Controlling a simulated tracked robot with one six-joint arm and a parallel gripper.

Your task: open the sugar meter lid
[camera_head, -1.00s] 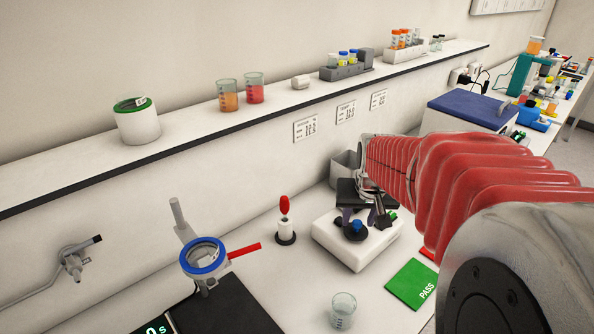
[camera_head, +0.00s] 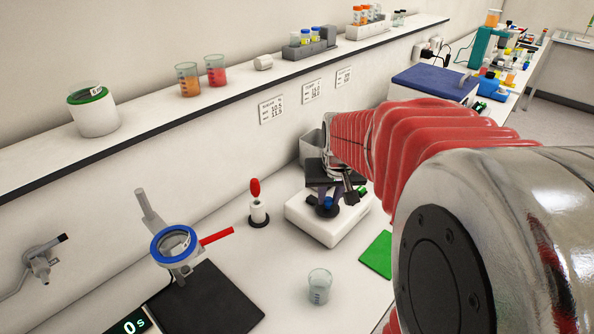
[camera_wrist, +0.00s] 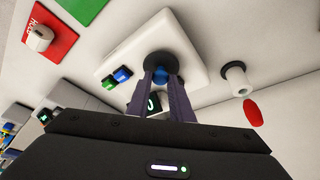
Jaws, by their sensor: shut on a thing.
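The sugar meter appears to be the white box (camera_head: 315,228) on the bench in the head view, partly behind my arm. It also shows in the wrist view (camera_wrist: 192,58), with a green and a blue button. Its round black lid (camera_wrist: 160,58) has a blue knob (camera_wrist: 160,74). My gripper (camera_wrist: 160,80) is shut on the blue knob, with one purple finger on each side. I cannot tell whether the lid is raised from the box.
A glass beaker (camera_head: 319,287) stands in front of the meter. A red-topped white holder (camera_head: 258,210) is to its left. A blue-ringed stand (camera_head: 173,245) and black plate (camera_head: 208,302) are farther left. A green mat (camera_head: 376,255) lies right; a red mat (camera_wrist: 62,24) shows in the wrist view.

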